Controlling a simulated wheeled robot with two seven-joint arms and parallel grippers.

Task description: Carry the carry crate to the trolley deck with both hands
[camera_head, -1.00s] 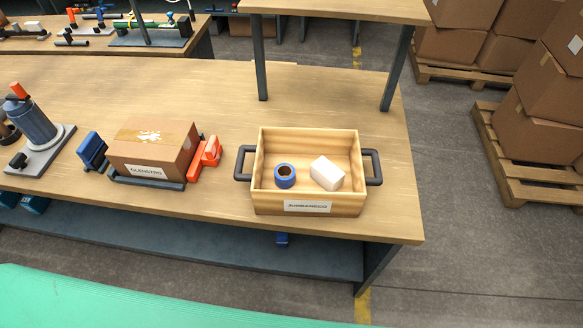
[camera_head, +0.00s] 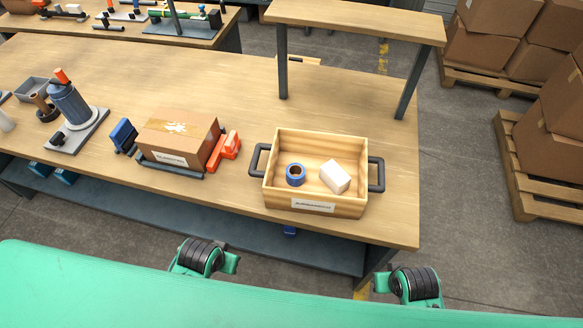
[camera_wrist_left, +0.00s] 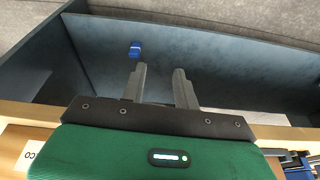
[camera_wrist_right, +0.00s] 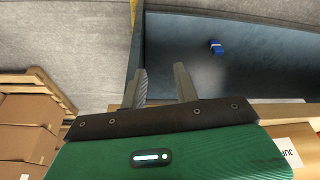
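The carry crate (camera_head: 315,207) is a light wooden box with a dark handle on each side. It sits upright near the right front corner of the workbench. It holds a blue tape roll (camera_head: 296,175) and a white block (camera_head: 335,176). In the head view my arms show only as green and black links at the bottom edge. My left gripper (camera_wrist_left: 158,78) is open and empty, with the bench's lower shelf behind it. My right gripper (camera_wrist_right: 160,76) is open and empty near the shelf's end. The trolley deck is not identifiable in these views.
A cardboard box (camera_head: 180,140) in an orange and blue holder stands left of the crate. A raised shelf (camera_head: 350,18) on posts is behind the crate. Pallets with cartons (camera_head: 545,150) stand at the right. Grey floor (camera_head: 465,230) is clear right of the bench.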

